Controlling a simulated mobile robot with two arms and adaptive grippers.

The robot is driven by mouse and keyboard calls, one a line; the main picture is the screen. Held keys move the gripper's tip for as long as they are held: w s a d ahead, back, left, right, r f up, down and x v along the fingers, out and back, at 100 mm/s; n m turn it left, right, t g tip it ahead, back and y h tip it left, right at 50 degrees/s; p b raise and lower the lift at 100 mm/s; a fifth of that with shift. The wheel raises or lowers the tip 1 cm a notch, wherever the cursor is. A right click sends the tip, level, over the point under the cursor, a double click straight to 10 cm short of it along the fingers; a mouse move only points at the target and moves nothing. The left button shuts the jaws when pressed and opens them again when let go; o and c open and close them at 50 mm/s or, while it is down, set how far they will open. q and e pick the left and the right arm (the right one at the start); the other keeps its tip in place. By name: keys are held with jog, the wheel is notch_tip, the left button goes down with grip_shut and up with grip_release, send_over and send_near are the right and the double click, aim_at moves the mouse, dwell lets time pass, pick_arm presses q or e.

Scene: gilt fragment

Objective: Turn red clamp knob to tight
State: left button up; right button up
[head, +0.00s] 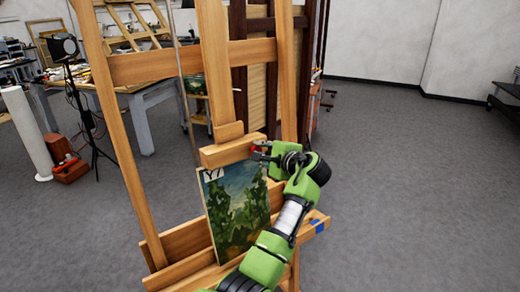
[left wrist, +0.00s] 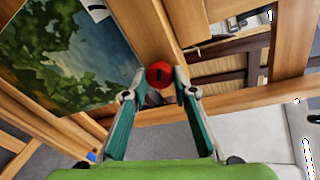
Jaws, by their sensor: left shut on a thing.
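The red clamp knob (left wrist: 159,75) is a round red disc with a dark slot-like mark on its face. In the left wrist view it sits between the fingertips of my left gripper (left wrist: 158,88), against the wooden easel (left wrist: 183,35). In the head view my left gripper (head: 262,151) reaches the easel's upper clamp block (head: 228,151), and only a bit of the red knob (head: 256,147) shows. The gripper is shut on the knob. A painting (head: 237,205) of green trees and blue sky stands on the easel below the block. My right gripper is not in view.
The easel's wooden posts (head: 119,160) and lower ledge (head: 180,240) stand close around my arm. A lamp on a tripod (head: 66,47), a white cylinder (head: 25,130) and a cluttered table (head: 146,95) are behind at left. Open grey floor (head: 420,180) lies to the right.

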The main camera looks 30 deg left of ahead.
pick_arm(q)
jog(key=m+g, duration=0.1)
jog(key=m, duration=0.4)
jog(key=m+g+y, duration=0.1)
jog(key=m, duration=0.4)
jog(key=shift+w+f+g, duration=0.1)
jog(key=shift+g, duration=0.2)
dwell(0.5)
jog(key=o, duration=1.1)
jog(key=shift+f, duration=0.1)
jog(key=v, duration=1.2)
jog(key=shift+f, duration=0.15)
